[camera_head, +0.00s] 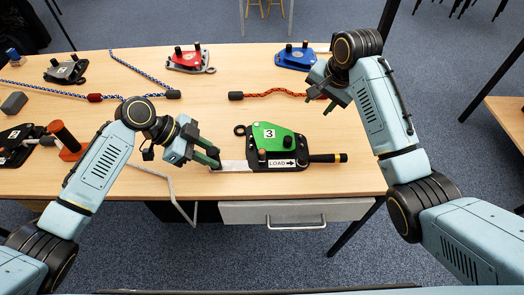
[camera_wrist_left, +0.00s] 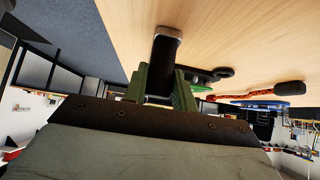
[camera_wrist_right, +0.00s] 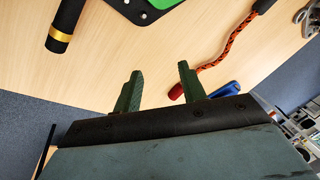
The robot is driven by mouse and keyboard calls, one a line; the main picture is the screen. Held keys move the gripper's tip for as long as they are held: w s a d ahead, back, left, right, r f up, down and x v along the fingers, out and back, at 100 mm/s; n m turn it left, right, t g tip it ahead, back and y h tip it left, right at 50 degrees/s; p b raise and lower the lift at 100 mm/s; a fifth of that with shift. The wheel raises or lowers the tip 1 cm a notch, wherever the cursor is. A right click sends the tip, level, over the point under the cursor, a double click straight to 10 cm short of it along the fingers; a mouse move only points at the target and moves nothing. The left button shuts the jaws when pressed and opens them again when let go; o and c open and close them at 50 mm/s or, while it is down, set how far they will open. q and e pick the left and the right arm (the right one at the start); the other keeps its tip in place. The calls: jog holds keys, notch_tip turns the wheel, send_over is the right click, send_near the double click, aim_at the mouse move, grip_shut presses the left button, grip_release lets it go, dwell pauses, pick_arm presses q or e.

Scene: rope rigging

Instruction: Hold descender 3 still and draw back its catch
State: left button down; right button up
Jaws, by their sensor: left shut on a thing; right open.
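Descender 3 (camera_head: 283,137) has a green cover marked 3 on a black plate with a LOAD label, lying near the table's front edge. A pale flat strip (camera_head: 236,166) extends from its left side. A black handle with a yellow band (camera_head: 328,158) extends right; it shows in the right wrist view (camera_wrist_right: 65,22). My left gripper (camera_head: 213,159) is at the strip's left end. In the left wrist view its fingers are shut on a dark bar (camera_wrist_left: 165,50) with a light end. My right gripper (camera_wrist_right: 160,78) is open and empty, above the table behind the handle. I cannot tell which part is the catch.
An orange-black rope (camera_head: 280,92) lies behind descender 3, its right end near my right gripper. A red descender (camera_head: 186,60) and a blue one (camera_head: 296,58) stand at the back. Blue rope (camera_head: 140,70) and other gear lie left. The table is clear right of the handle.

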jog(key=s+a+r+n+g, duration=0.1)
jog(key=s+a+r+n, duration=0.15)
jog(key=a, duration=0.55)
jog(key=n+g+h, duration=0.2)
send_near(262, 151)
notch_tip(262, 151, down, 11)
jog(key=shift+d+r, duration=0.15)
jog(key=shift+r, duration=0.05)
jog(key=shift+w, duration=0.1)
grip_shut()
